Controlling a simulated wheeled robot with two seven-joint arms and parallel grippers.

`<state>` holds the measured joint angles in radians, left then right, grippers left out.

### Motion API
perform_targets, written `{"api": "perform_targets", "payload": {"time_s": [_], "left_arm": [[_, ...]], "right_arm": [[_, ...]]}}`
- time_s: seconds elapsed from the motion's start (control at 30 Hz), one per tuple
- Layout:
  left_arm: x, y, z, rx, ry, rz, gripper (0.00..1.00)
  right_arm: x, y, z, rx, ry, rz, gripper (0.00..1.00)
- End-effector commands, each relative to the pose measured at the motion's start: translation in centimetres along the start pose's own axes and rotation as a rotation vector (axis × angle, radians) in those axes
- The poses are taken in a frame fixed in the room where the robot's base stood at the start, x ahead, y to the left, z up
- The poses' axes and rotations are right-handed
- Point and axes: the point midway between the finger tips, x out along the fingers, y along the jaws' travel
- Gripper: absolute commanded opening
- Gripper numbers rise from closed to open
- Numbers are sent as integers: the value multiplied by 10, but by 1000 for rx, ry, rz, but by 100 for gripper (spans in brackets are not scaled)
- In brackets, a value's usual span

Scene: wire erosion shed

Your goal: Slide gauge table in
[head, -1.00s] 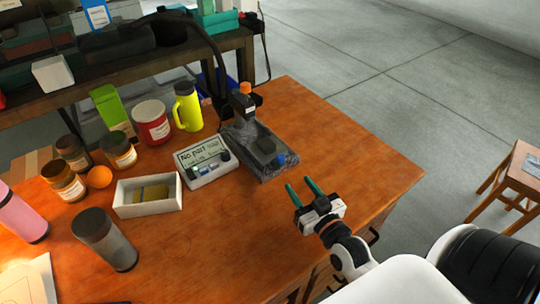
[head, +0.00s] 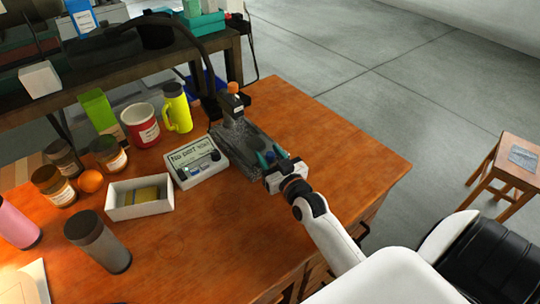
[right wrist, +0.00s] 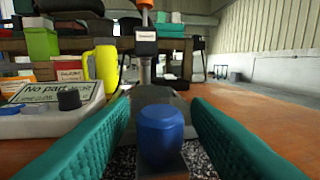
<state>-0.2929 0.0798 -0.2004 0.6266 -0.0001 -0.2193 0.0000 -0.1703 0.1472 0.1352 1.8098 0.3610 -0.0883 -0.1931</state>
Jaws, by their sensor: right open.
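The gauge stand has a speckled grey base (head: 229,154), an upright column with a black gauge head (right wrist: 146,40) and an orange top (head: 233,88). On the base is a dark sliding table with a blue knob (right wrist: 162,135) on its near end. My right gripper (head: 271,157) is open over the near end of the base. In the right wrist view its two green fingers (right wrist: 160,125) stand on either side of the blue knob, with a gap visible on each side. The fingers and hand hide part of the table in the head view. My left gripper is not in view.
A white sign box (head: 197,163) stands close left of the stand. An open white tray (head: 114,212), several jars, a red mug (head: 141,127) and a yellow flask (head: 177,109) are farther left. The wooden bench (head: 345,150) is clear to the right.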

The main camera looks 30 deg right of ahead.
Motion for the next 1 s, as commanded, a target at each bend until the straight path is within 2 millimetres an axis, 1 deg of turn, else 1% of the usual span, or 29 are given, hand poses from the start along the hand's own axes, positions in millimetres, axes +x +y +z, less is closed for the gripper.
{"api": "perform_targets", "payload": {"time_s": [0.17,0.27,0.43,0.6,0.67,0.9,1.0], "left_arm": [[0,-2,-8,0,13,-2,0],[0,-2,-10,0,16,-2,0],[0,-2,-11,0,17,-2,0],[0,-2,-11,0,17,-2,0],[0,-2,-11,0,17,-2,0],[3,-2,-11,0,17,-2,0],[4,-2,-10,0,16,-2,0]], "right_arm": [[0,0,0,0,0,0,43],[0,0,0,0,0,0,29],[0,0,0,0,0,0,1],[0,0,0,0,0,0,0],[4,0,0,1,-1,0,0],[41,6,0,2,-3,-1,0],[48,8,0,1,-2,0,0]]}}
